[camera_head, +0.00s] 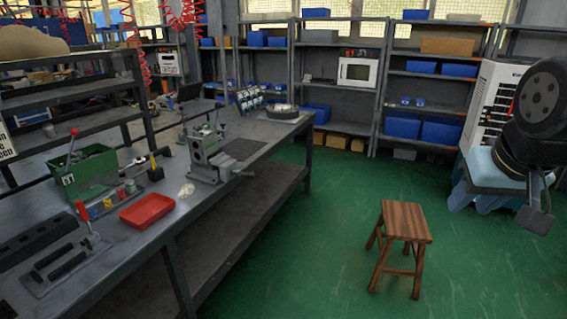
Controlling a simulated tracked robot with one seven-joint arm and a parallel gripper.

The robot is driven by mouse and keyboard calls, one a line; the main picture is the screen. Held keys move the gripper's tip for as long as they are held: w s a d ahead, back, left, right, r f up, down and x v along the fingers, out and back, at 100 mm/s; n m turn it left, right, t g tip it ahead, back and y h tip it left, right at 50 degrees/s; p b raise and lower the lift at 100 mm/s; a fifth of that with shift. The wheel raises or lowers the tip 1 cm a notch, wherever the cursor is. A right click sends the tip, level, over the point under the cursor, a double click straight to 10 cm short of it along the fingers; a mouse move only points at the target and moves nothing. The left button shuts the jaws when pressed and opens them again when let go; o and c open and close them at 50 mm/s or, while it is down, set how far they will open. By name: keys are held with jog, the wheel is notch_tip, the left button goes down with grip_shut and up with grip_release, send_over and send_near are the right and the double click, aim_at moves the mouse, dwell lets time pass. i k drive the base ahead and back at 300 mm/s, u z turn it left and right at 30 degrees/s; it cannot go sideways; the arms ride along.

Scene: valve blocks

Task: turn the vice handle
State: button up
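A grey vice (208,160) is mounted near the front edge of the long workbench (150,222), left of the picture's middle. What looks like its handle (243,173) sticks out low on the right side, over the bench edge; its exact angle is too small to tell. What seems to be my gripper (537,203) hangs at the far right edge below a dark round arm joint. It is far from the vice and touches nothing on the bench. Its fingers are too dark and small to tell open from shut.
A wooden stool (404,225) stands on the green floor, right of the bench. The bench also bears a red tray (147,210), a green toolbox (88,172) and a red-handled lever tool (82,225). Shelves with blue bins (402,126) line the back. The floor between bench and stool is clear.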

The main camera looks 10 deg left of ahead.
aim_at(234, 172)
jog(key=u, duration=0.15)
jog(key=i, duration=1.25)
jog(key=u, duration=0.55)
